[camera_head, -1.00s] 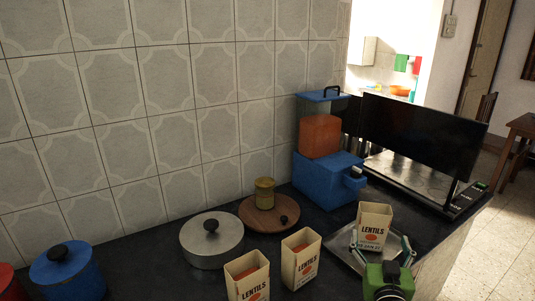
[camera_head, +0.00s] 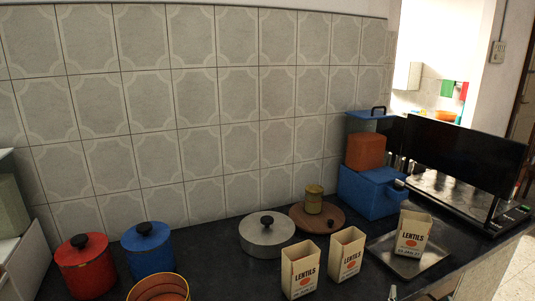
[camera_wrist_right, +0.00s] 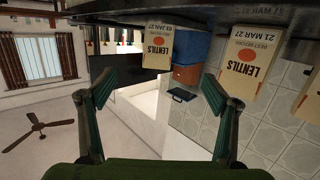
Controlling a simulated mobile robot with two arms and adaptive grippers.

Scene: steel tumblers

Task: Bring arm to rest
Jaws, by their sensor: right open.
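My right gripper (camera_wrist_right: 160,82) is open and empty in the wrist view, its two green-grey fingers spread wide with nothing between them. That view is upside down. In the head view only a small tip of it may show at the bottom edge. A cream lentils carton (camera_head: 413,236) stands on a metal tray (camera_head: 383,250) on the counter; it appears in the wrist view (camera_wrist_right: 158,47) beyond the fingers, apart from them. Two more lentils cartons stand left of the tray, one in front (camera_head: 301,269) and one behind (camera_head: 347,255). My left gripper is not in view.
A steel lidded pot (camera_head: 265,240), a round wooden board (camera_head: 335,226) with a yellow-green can (camera_head: 313,199), and a blue appliance (camera_head: 372,192) stand along the tiled wall. Red (camera_head: 87,272) and blue (camera_head: 147,252) canisters and an orange bowl (camera_head: 160,288) are at left.

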